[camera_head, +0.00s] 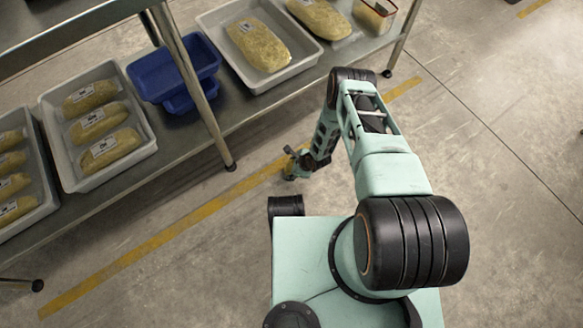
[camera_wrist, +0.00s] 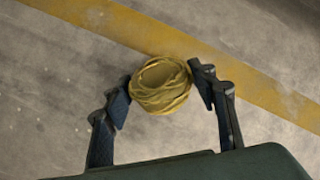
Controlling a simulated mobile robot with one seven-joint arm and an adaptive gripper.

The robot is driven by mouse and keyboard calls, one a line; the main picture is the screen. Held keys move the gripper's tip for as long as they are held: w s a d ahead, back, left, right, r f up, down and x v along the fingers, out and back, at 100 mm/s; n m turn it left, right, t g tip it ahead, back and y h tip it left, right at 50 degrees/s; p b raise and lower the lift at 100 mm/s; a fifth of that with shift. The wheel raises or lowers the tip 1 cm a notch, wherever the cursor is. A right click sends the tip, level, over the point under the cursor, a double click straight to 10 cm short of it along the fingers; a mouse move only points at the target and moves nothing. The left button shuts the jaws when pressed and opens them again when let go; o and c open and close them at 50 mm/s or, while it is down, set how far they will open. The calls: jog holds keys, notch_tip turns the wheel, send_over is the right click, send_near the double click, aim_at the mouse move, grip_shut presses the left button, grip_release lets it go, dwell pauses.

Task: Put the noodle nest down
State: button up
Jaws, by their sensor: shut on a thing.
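The noodle nest (camera_wrist: 160,85) is a round yellow coil with a hollow middle, in the wrist view. My gripper (camera_wrist: 161,92) is shut on it, with one dark finger on each side. Behind it in that view is the concrete floor with a yellow line. In the head view my gripper (camera_head: 299,163) is low beside the front of the metal shelf, over the floor near the yellow line. I cannot make out the nest there.
A metal shelf (camera_head: 190,150) runs along the upper left. It carries grey trays (camera_head: 150,146) of labelled yellow packs, stacked blue bins (camera_head: 150,75) and a small clear tub (camera_head: 374,14). A shelf leg (camera_head: 210,110) stands left of my gripper. The floor at right is clear.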

aim_at(290, 164)
jog(key=shift+w+r, duration=0.1)
jog(key=shift+r, duration=0.35)
notch_tip(290, 164, up, 2)
jog(key=shift+r+p, duration=0.2)
jog(key=shift+p, duration=0.65)
jog(key=s+d+r+p, duration=0.55)
jog(key=d+r, duration=0.45)
jog(key=d, duration=0.3)
jog(key=w+d+r+n+g+y, duration=0.1)
jog(key=w+d+r+n, duration=0.25)
jog(key=w+r, duration=0.35)
jog(key=w+d+r+n+g, duration=0.2)
jog(key=w+r+n, duration=0.25)
jog(key=r, duration=0.55)
jog(key=s+a+r+n+g+p, duration=0.1)
jog(key=r+n+p, duration=0.3)
jog(key=r+p, duration=0.7)
jog(key=s+a+r+n+g+h+p, duration=0.1)
jog(key=r+n+p, duration=0.3)
jog(key=r, duration=2.8)
jog(key=s+a+r+n+g+h+p, duration=0.1)
jog(key=s+a+r+n+g+p, duration=0.1)
jog(key=r+p, duration=1.6)
notch_tip(290, 164, up, 4)
jog(key=s+a+n, duration=0.1)
jog(key=n, duration=0.1)
jog(key=shift+s+a+r+n+g, duration=0.15)
jog(key=shift+s+a+n+g, duration=0.15)
jog(key=shift+g, duration=0.1)
